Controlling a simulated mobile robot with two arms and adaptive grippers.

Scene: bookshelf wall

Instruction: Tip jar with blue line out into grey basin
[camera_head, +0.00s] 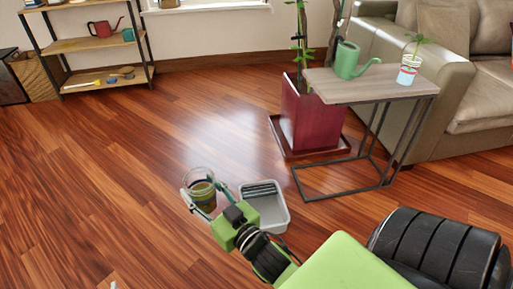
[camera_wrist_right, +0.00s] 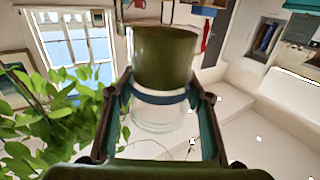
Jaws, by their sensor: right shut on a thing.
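A clear glass jar (camera_head: 200,190) with murky green contents is in my right gripper (camera_head: 203,204), at the centre-left of the head view. Its clear part shows above the green there, and it looks roughly upright. In the right wrist view the jar (camera_wrist_right: 164,60) sits between the two fingers, with a blue band (camera_wrist_right: 160,97) between the green part and the clear part. The grey basin (camera_head: 284,219) is just right of the jar in the head view, partly hidden by my right wrist. A dark ribbed strip shows at its far side.
A side table (camera_head: 375,88) holds a green watering can (camera_head: 352,62) and a small potted plant (camera_head: 408,70). A red planter (camera_head: 308,118) stands beside it, behind the basin. A sofa (camera_head: 440,110) is at right, a shelf (camera_head: 95,45) at back left. The wooden floor at left is clear.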

